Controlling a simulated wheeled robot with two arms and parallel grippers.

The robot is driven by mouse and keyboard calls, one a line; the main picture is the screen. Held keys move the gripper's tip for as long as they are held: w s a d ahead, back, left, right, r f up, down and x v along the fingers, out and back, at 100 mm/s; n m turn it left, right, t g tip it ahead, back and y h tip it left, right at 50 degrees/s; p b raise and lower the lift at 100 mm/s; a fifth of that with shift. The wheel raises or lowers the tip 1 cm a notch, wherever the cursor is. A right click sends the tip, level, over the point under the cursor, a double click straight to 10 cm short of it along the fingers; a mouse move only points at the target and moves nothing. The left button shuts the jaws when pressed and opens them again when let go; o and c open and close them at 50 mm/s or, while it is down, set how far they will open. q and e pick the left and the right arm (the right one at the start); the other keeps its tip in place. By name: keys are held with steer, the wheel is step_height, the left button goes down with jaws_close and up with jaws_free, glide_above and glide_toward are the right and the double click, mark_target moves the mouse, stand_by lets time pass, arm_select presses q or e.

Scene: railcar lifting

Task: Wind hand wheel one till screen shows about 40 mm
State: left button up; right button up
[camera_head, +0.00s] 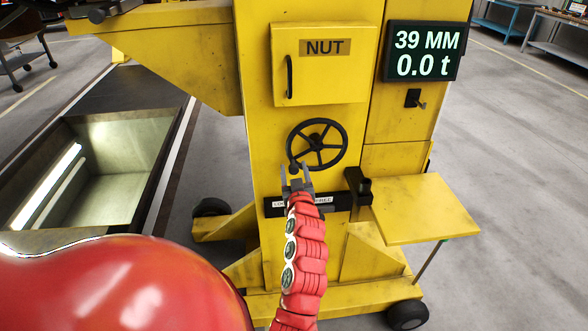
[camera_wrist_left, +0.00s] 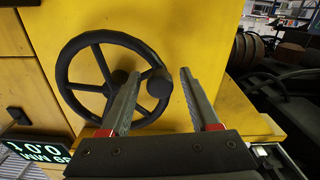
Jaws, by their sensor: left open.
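The black spoked hand wheel (camera_head: 342,145) is on the front of the yellow jack column, below the door marked NUT. The screen (camera_head: 423,52) at the upper right reads 39 MM and 0.0 t. My left gripper (camera_head: 297,180) is open at the wheel's lower left rim. In the left wrist view the wheel (camera_wrist_left: 63,75) is on the left, and its round knob (camera_wrist_left: 158,85) shows between the open fingers of the gripper (camera_wrist_left: 160,76). I cannot tell whether a finger touches the knob. The screen (camera_wrist_left: 38,148) shows upside down there. My right gripper is not in view.
A NUT door (camera_head: 310,85) with a handle is above the wheel. Below are a labelled plate (camera_head: 275,207) and a black bracket (camera_head: 357,185). A yellow side shelf (camera_head: 425,208) juts out at right. An open pit (camera_head: 120,160) is at left.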

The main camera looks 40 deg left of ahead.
arm_select(q)
jaws_close()
stand_by(0.3)
stand_by(1.1)
